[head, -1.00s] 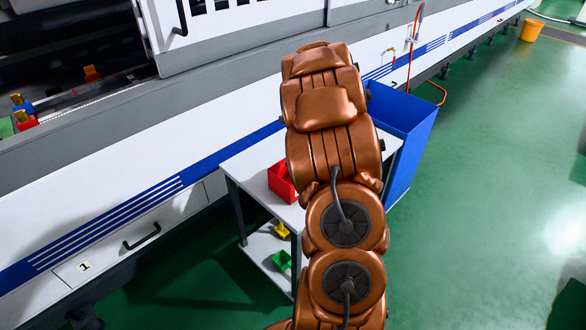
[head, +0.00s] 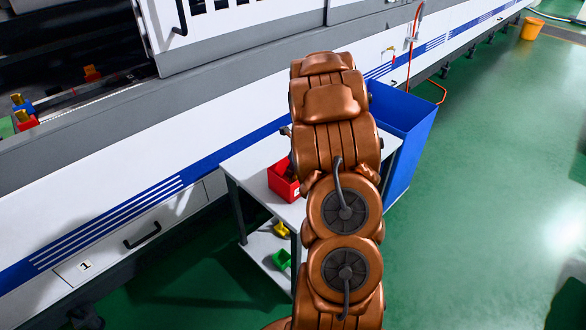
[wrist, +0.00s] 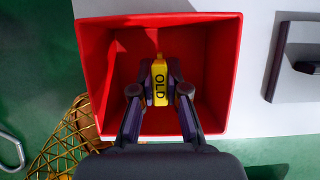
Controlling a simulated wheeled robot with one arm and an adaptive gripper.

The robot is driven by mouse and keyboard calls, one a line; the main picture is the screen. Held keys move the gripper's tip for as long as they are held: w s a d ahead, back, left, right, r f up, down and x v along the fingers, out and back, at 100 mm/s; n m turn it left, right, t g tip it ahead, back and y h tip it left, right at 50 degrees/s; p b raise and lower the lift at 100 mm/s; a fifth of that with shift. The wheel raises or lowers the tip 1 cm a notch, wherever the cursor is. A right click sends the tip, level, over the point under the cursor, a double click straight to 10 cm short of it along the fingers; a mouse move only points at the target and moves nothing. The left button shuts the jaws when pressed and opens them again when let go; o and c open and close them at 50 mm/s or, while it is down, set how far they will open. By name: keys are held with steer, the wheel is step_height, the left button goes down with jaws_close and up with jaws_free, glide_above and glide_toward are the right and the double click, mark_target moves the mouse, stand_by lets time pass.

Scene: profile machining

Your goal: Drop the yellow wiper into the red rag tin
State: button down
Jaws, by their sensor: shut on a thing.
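The red rag tin (head: 283,181) stands on the white table, partly hidden by my arm in the head view. In the wrist view the red tin (wrist: 94,60) is seen from above, with its open mouth around my gripper. My gripper (wrist: 160,76) is shut on the yellow wiper (wrist: 159,90), which is marked "OLD". The wiper hangs over the inside of the tin. How deep it sits is hard to tell. The head view hides the wiper behind my arm.
A blue bin (head: 405,125) stands right of the white table (head: 245,168). A yellow item (head: 281,229) and a green item (head: 282,259) lie on the lower shelf. A gold mesh basket (wrist: 65,140) shows at lower left.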

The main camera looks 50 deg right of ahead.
steer(key=c, duration=1.2)
jaws_free()
steer(key=shift+r, duration=0.1)
steer(key=shift+r+b, duration=0.25)
steer(key=shift+b, duration=0.05)
steer(key=b+v, duration=0.1)
steer(key=v, duration=1.1)
steer(key=shift+r, duration=0.25)
